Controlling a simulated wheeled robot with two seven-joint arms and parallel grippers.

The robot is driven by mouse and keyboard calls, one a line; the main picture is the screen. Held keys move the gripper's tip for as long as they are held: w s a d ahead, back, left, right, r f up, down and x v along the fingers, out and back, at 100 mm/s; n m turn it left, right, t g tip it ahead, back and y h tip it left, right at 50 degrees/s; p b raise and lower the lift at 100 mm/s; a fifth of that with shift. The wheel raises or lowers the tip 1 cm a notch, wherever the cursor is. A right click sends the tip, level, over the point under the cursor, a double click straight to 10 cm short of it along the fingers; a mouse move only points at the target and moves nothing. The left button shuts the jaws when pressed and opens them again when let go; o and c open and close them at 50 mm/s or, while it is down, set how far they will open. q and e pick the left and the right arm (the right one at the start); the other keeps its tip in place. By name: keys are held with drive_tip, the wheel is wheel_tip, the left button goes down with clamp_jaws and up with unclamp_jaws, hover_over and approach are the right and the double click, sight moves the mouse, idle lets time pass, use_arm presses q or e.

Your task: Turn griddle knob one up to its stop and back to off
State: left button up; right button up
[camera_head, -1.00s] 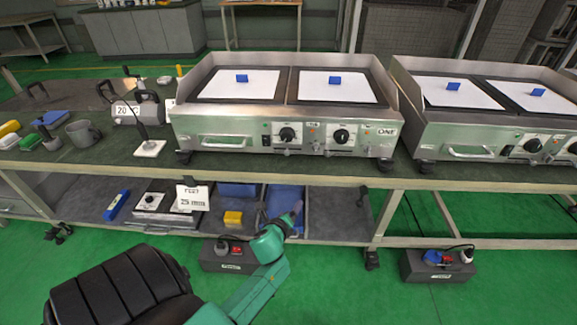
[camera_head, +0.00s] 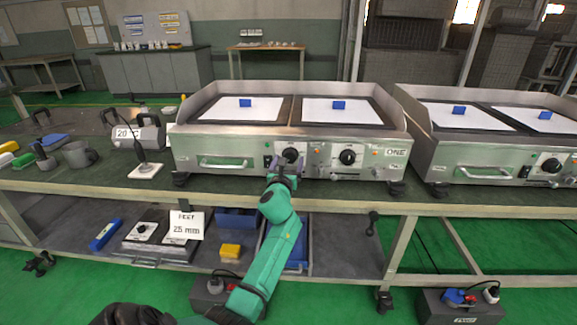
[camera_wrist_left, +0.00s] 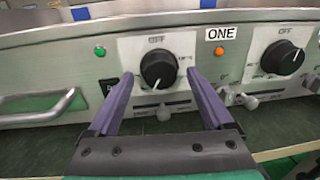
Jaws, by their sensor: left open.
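Griddle one (camera_head: 245,141) stands on the bench with two black knobs on its steel front. Its left knob (camera_wrist_left: 158,66) has OFF printed above it and a white pointer mark pointing roughly down. In the head view this knob (camera_head: 291,155) is partly covered by my gripper. My left gripper (camera_head: 284,172) is open, with its purple fingers to either side of the left knob in the wrist view; I cannot tell whether they touch it. The right knob (camera_head: 347,157) is free. Its mark points up and right in the wrist view (camera_wrist_left: 281,57). My right gripper is not in view.
A second griddle (camera_head: 480,150) stands close on the right. A steel handle (camera_wrist_left: 40,112) lies left of the knob. The lower shelf holds a yellow block (camera_head: 230,251).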

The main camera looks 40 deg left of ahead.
use_arm(q)
drive_tip(key=shift+w+a, duration=0.1)
drive_tip(key=shift+w, duration=0.05)
clamp_jaws()
drive_tip(key=shift+n, duration=0.3)
